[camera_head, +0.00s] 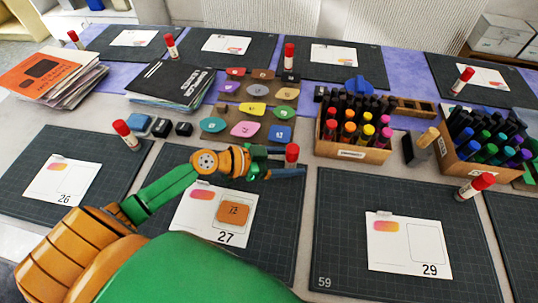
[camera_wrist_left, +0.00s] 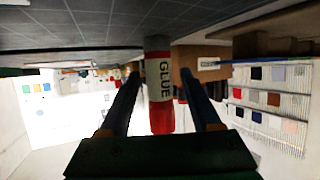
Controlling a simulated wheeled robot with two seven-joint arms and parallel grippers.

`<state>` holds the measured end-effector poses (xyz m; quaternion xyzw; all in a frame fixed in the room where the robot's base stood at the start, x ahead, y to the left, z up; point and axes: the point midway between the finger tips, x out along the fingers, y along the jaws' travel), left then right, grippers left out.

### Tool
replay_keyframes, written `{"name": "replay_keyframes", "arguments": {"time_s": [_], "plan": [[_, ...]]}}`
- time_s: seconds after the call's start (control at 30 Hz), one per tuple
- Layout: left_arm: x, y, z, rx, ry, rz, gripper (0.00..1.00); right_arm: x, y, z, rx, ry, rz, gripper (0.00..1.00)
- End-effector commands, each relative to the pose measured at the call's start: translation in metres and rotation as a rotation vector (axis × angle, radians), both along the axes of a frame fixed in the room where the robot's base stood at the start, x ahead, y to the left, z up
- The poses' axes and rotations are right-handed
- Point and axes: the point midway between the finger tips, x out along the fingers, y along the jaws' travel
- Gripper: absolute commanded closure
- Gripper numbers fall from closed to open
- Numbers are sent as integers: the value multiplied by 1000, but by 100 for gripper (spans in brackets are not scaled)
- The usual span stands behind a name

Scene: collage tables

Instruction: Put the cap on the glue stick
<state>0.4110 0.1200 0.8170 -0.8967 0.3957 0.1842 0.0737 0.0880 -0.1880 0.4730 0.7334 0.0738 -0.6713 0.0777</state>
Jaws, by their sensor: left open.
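A glue stick (camera_head: 292,153) with a red top stands at the top right corner of the mat with card 27. In the left wrist view the glue stick (camera_wrist_left: 160,88) appears upside down: grey base, white GLUE label and red cap (camera_wrist_left: 161,121), which looks seated on it. My left gripper (camera_head: 285,162) is open, its two fingers on either side of the glue stick with visible gaps. In the head view the fingers and the red top hide most of the stick's body. My right gripper is not in view.
A marker box (camera_head: 350,154) stands just right of the gripper, with another marker box (camera_head: 455,163) further right. Coloured paper tags (camera_head: 246,129) lie behind the gripper. Another red-topped glue stick (camera_head: 126,135) stands at left, one (camera_head: 474,187) at right. The mat with card 29 (camera_head: 345,210) has free room.

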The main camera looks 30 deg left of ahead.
Motion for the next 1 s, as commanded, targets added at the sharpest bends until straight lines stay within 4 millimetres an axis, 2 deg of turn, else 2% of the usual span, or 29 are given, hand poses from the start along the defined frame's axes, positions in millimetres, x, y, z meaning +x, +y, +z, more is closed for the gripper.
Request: {"name": "replay_keyframes", "arguments": {"time_s": [0.2, 0.4, 1.0], "plan": [[-32, 37, 17, 4, -4, 2, 36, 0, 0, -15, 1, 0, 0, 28], [-49, 56, 32, 0, -7, 3, 36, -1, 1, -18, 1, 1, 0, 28], [-53, 60, 38, 1, -12, 2, 36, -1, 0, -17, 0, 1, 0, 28]]}}
